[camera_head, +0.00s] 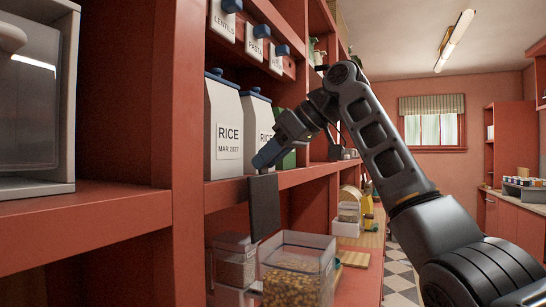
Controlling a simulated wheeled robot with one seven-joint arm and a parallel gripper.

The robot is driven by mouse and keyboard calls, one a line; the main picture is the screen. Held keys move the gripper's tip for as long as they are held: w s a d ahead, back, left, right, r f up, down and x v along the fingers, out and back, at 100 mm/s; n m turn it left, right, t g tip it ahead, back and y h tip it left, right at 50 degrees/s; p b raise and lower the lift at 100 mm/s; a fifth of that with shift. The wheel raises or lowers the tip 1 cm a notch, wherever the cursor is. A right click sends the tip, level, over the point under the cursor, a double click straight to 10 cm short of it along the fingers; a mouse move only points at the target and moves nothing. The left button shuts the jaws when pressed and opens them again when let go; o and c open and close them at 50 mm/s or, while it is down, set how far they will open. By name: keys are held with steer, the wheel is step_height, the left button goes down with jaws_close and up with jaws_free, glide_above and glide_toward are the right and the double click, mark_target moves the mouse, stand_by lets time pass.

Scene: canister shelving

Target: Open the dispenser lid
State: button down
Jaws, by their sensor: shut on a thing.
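The dispenser (312,246) is a clear box partly filled with golden-brown grain, at the bottom centre in the head view. Its dark flat lid (265,208) stands close to upright at the left side of the box, its lower edge near the box's rim. My gripper (262,164) is at the lid's top edge, shut on it. The fingertips show only small and partly hidden, and the hinge cannot be made out.
White rice canisters (229,115) stand on the shelf just behind my gripper. A second clear container (235,268) is left of the dispenser. The red shelf upright (187,150) is close on the left. More containers (347,222) stand farther along the counter.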

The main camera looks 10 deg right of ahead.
steer(key=shift+d+r, duration=0.1)
steer(key=shift+r, duration=0.35)
steer(key=c, duration=1)
jaws_free()
steer(key=shift+c, duration=0.2)
steer(key=o, duration=0.4)
steer(key=shift+f, duration=0.25)
steer(key=shift+c, duration=0.2)
steer(key=b+v, duration=0.2)
steer(key=v, duration=0.6)
steer(key=shift+f, duration=0.15)
